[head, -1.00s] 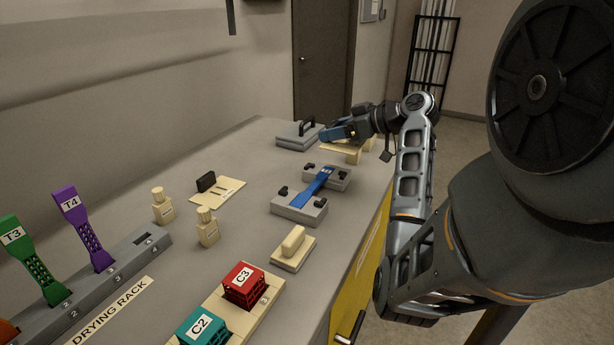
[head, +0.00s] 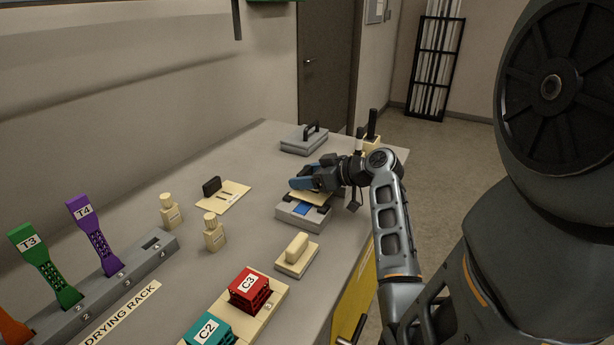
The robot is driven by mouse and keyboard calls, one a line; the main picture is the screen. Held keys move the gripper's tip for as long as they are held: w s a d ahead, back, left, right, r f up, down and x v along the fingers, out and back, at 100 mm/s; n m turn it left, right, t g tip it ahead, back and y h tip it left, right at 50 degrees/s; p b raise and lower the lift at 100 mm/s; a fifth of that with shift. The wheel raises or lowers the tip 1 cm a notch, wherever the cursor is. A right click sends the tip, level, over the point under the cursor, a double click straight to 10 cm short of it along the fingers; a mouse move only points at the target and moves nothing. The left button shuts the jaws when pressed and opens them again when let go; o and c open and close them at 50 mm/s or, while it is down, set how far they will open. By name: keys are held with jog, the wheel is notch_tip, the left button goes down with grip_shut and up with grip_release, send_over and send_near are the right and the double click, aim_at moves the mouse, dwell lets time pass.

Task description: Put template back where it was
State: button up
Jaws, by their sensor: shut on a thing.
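My gripper (head: 303,184), with blue on its jaws, is shut on a thin cream plate (head: 311,198), which appears to be the template. It is over the grey fixture (head: 297,219). The plate covers part of the fixture and most of the blue lattice specimen (head: 302,209) lying across it. I cannot tell whether the plate touches the fixture. My wrist and jaws hide the plate's far side.
A cream holder (head: 371,147) with black upright parts stands at the back right edge. A grey block with a black handle (head: 304,141) is behind the fixture. A cream block (head: 296,256), red C3 (head: 249,290), two bottles and the drying rack (head: 140,262) are nearer.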

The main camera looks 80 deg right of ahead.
jog(key=o, duration=1.1)
jog(key=shift+a+f, duration=0.1)
jog(key=shift+f, duration=0.45)
